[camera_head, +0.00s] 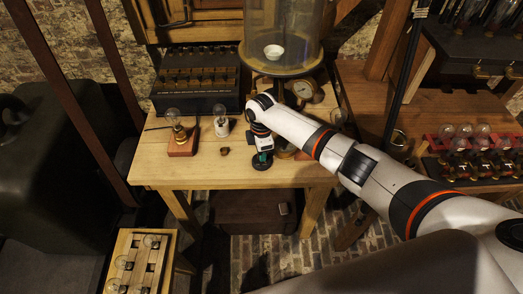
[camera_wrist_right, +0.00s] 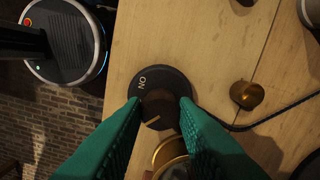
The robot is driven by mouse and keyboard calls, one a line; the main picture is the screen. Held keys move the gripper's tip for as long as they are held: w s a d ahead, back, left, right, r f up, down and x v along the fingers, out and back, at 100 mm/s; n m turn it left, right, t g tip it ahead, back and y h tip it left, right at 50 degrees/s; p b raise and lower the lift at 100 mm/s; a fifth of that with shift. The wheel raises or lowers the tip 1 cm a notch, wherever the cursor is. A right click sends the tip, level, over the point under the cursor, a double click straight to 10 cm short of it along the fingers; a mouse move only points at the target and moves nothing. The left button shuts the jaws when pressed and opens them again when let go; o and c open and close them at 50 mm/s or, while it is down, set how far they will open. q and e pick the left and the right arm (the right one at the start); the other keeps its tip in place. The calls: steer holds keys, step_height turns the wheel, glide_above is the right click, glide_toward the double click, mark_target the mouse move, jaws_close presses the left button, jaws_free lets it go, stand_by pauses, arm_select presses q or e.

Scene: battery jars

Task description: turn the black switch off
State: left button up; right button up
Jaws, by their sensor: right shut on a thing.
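The black switch (camera_head: 262,163) is a round disc near the front edge of the wooden table. In the right wrist view the switch (camera_wrist_right: 176,79) shows the word ON on its rim, and a dark knob with a pale line stands on it. My right gripper (camera_wrist_right: 158,104) has its two teal fingers on either side of this knob, shut on it from above. In the head view the right gripper (camera_head: 262,154) is directly over the switch and hides part of it. My left gripper is in neither view.
On the table (camera_head: 165,170), a bulb on a wooden block (camera_head: 183,147), a white-based bulb (camera_head: 221,126) and a small brass piece (camera_head: 224,150) stand left of the switch. A glass jar (camera_head: 283,25) and a gauge (camera_head: 303,90) stand behind. The front-left table top is clear.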

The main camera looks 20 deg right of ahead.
steer(key=shift+r, duration=0.1)
steer(key=o, duration=1)
step_height(320, 180, up, 12)
steer(key=b, duration=0.2)
